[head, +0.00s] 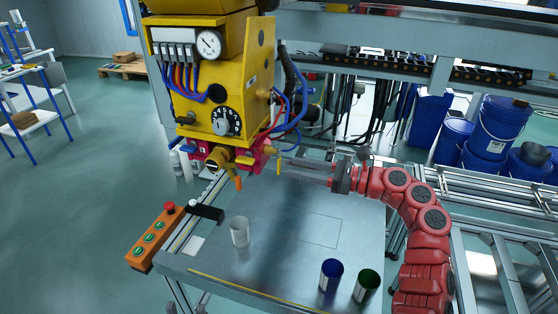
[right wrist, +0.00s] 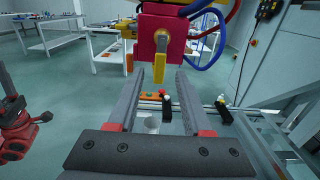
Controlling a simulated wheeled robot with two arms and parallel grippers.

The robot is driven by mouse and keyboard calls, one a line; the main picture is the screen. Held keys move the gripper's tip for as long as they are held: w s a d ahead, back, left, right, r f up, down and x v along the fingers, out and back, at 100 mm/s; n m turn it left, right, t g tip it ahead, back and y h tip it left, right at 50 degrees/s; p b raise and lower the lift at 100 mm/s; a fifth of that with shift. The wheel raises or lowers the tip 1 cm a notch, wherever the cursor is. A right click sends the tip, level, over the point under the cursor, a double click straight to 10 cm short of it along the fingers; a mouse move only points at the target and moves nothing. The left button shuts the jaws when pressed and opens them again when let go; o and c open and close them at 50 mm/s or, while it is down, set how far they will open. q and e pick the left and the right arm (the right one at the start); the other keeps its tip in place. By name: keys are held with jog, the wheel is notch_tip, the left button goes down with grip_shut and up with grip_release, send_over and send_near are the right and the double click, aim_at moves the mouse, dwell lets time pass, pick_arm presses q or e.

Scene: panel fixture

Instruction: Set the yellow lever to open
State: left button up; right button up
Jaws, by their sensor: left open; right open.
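The yellow lever (head: 279,166) hangs down from the right side of a pink-red block (head: 257,159) under the yellow panel unit. In the right wrist view the lever (right wrist: 158,69) points straight down below the block (right wrist: 160,40). My right gripper (head: 298,170) is open and empty, to the right of the lever and pointing at it. In the right wrist view the lever appears between its two fingertips; I cannot tell whether they touch it. My left gripper (right wrist: 24,102) shows partly at the left edge of that view, open and away from the lever. Any open or closed marking is unreadable.
An orange handle (head: 238,183) and a blue lever (head: 186,150) are also on the unit. Below, the metal table (head: 290,255) holds white (head: 239,232), blue (head: 331,275) and green (head: 367,286) cups. A button box (head: 152,238) sits left.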

aim_at(279, 173)
jog(key=x, duration=0.5)
jog(key=shift+w+a+p, duration=0.1)
jog(key=shift+a+p, duration=0.15)
jog(key=shift+p, duration=0.15)
grip_shut()
